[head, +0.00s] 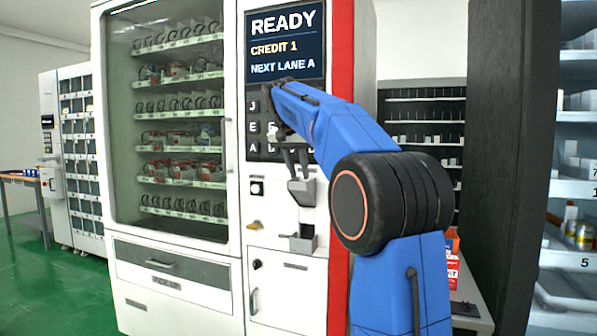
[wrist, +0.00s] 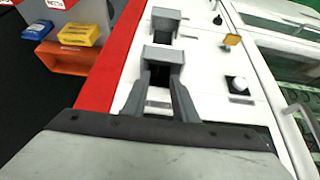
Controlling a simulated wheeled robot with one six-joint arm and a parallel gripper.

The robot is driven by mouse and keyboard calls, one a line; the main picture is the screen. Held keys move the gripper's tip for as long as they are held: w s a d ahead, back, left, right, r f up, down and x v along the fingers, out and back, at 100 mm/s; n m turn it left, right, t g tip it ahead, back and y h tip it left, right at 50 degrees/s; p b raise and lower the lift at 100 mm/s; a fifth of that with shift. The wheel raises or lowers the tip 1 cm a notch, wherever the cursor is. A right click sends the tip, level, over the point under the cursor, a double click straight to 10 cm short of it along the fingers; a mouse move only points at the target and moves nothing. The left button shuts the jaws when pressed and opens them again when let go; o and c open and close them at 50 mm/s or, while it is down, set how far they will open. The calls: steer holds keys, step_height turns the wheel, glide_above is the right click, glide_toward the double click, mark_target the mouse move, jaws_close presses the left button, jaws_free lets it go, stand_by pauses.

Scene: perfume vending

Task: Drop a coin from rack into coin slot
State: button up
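The vending machine's coin slot housing (head: 302,190) is a grey piece on the white front panel, below the keypad. It also shows in the wrist view (wrist: 163,55). My gripper (head: 295,158) is right at this housing, pointing down. In the wrist view its two dark fingers (wrist: 161,90) stand apart, with a gap and white panel showing between them. I see no coin between them. Whether the fingertips touch the housing, I cannot tell. The screen (head: 285,45) reads READY, CREDIT 1, NEXT LANE A. I cannot make out a coin rack.
An orange bin (wrist: 75,57) with yellow and blue boxes stands beyond the red side edge. Shelves (head: 575,190) stand at the right.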

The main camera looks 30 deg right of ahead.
steer(key=shift+r, duration=0.1)
steer(key=v, duration=1.7)
steer(key=shift+s+a, duration=0.1)
stand_by(0.6)
